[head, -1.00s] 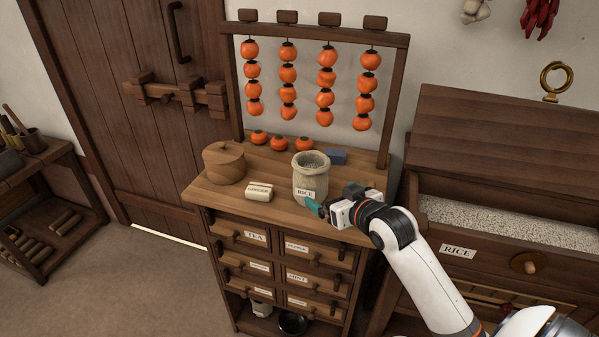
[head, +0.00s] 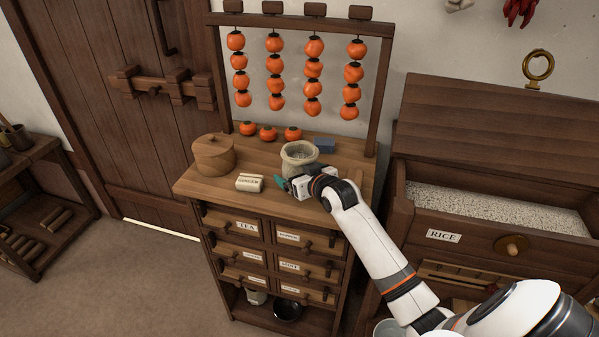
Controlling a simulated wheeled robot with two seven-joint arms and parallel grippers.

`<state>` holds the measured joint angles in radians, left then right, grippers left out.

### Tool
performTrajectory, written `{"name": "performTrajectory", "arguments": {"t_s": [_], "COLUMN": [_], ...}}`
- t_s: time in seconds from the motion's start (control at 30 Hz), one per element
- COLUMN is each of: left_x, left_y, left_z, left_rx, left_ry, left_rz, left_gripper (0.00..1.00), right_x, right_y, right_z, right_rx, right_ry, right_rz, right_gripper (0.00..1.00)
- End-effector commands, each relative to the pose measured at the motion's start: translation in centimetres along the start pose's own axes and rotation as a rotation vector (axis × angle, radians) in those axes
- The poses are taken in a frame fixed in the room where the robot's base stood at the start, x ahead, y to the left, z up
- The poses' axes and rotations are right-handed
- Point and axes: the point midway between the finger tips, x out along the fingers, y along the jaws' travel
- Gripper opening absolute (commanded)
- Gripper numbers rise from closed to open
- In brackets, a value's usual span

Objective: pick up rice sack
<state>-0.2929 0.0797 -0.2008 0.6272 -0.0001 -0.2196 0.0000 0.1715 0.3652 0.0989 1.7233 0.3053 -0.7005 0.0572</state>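The rice sack (head: 299,155) is a small, open-topped beige cloth sack. My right gripper (head: 283,184) is at the front of the sack, with a teal fingertip pointing left. I cannot tell whether its fingers are apart or closed, or whether they touch the sack. My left gripper is not in view.
A round lidded wooden box (head: 213,155) and a ginger-labelled block (head: 249,183) stand left of the sack. A blue block (head: 325,146) lies behind it. Persimmons (head: 267,133) sit and hang at the back. An open rice bin (head: 480,210) is at right.

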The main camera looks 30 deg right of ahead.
Motion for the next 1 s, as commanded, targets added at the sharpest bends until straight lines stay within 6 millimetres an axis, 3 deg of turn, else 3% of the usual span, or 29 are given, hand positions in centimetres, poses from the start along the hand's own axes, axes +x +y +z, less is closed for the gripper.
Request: {"name": "performTrajectory", "arguments": {"t_s": [0.2,0.5,0.77,1.0], "left_x": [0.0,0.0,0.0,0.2], "left_y": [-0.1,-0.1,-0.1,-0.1], "left_z": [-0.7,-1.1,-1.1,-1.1], "left_rx": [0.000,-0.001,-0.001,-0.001], "left_ry": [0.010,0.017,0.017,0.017], "left_rz": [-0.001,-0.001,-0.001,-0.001], "left_gripper": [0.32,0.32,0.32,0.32], "right_x": [0.1,0.0,-0.1,-1.4], "right_y": [0.0,0.0,0.0,-0.1], "right_z": [0.0,0.0,0.4,4.3], "right_rx": [0.000,0.000,0.000,-0.002], "right_ry": [0.000,-0.001,-0.003,-0.008], "right_rz": [0.000,0.000,0.000,-0.001], "right_gripper": [1.00,0.53,0.53,0.53]}}
